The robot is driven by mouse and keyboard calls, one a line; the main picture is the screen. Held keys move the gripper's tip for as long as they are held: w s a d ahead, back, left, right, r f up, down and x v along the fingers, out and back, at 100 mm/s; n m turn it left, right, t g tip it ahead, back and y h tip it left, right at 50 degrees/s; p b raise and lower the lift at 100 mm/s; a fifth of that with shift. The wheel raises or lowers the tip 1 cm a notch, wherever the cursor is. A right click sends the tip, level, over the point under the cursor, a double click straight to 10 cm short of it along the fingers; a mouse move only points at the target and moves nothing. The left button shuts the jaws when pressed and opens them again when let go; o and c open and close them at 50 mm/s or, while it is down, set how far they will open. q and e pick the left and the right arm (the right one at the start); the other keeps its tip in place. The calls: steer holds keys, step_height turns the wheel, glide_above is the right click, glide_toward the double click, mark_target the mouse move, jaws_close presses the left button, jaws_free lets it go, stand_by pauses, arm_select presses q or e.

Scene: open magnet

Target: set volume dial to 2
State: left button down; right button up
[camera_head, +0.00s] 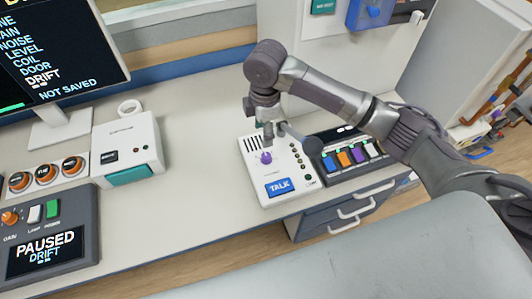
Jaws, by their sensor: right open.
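The volume dial looks to be the small purple knob (266,157) on the white intercom box (284,197), which has a blue TALK button (280,187) and a speaker grille. The number the dial points to is too small to read. My right gripper (272,140) is just above the upper part of the box, close over the purple knob, pointing down. It is open. I cannot tell whether its fingers touch the knob. My left gripper is not in view.
A panel with several coloured switches (345,157) stands right of the intercom, under my right arm. A white box with a teal front (128,149), a monitor (60,60) and a PAUSED console (45,250) are at left. The desk (185,205) between is clear.

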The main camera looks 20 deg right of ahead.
mark_target(266, 156)
steer(key=f, duration=0.4)
steer(key=f+p, duration=0.1)
steer(key=f, duration=0.3)
steer(key=d+f, duration=0.1)
steer(key=f, duration=0.3)
steer(key=shift+w+f, duration=0.3)
steer(key=shift+w, duration=0.05)
jaws_close()
